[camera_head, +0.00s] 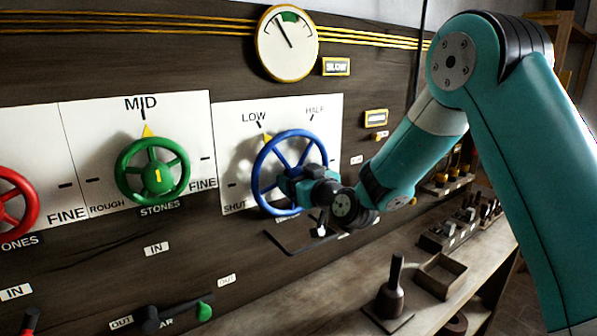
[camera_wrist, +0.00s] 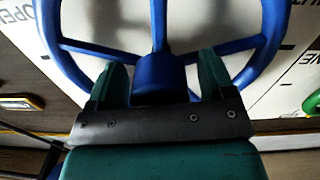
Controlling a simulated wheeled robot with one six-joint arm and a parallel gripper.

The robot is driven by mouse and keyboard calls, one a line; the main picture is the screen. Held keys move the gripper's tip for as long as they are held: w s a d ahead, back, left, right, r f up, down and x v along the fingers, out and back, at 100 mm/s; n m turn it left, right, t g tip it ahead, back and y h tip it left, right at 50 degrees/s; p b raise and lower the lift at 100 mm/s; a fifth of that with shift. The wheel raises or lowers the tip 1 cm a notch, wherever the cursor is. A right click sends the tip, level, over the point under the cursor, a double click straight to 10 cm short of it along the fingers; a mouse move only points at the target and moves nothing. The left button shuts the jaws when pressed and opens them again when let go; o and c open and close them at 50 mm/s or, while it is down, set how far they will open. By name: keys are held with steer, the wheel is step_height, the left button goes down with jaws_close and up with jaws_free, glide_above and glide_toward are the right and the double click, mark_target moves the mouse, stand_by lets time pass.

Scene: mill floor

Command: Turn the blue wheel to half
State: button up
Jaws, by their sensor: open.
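The blue wheel (camera_head: 295,132) is mounted on a white plate with LOW, HALF and SHUT marks. Its yellow pointer (camera_head: 267,138) stands at LOW, left of HALF. My gripper (camera_head: 290,186) is at the wheel's lower middle and hides part of the hub and lower rim. In the wrist view, my open gripper (camera_wrist: 160,80) has one finger on each side of the blue hub (camera_wrist: 158,72), with spokes and rim beyond. I cannot tell whether the fingers touch the hub.
A green wheel (camera_head: 152,170) points to MID on the plate at left, and part of a red wheel (camera_head: 14,203) shows farther left. A round gauge (camera_head: 287,43) hangs above. Below is a wooden bench (camera_head: 350,290) with a dark handled tool (camera_head: 392,290) and an open box (camera_head: 443,275).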

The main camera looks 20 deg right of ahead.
steer(key=c, duration=0.9)
steer(key=shift+m, duration=0.3)
steer(key=m+b, duration=0.1)
steer(key=m, duration=0.4)
steer(key=shift+m, duration=0.3)
steer(key=m, duration=0.6)
steer(key=shift+r+p, duration=0.1)
steer(key=shift+p, duration=0.25)
steer(key=shift+m, duration=0.3)
steer(key=o, duration=0.9)
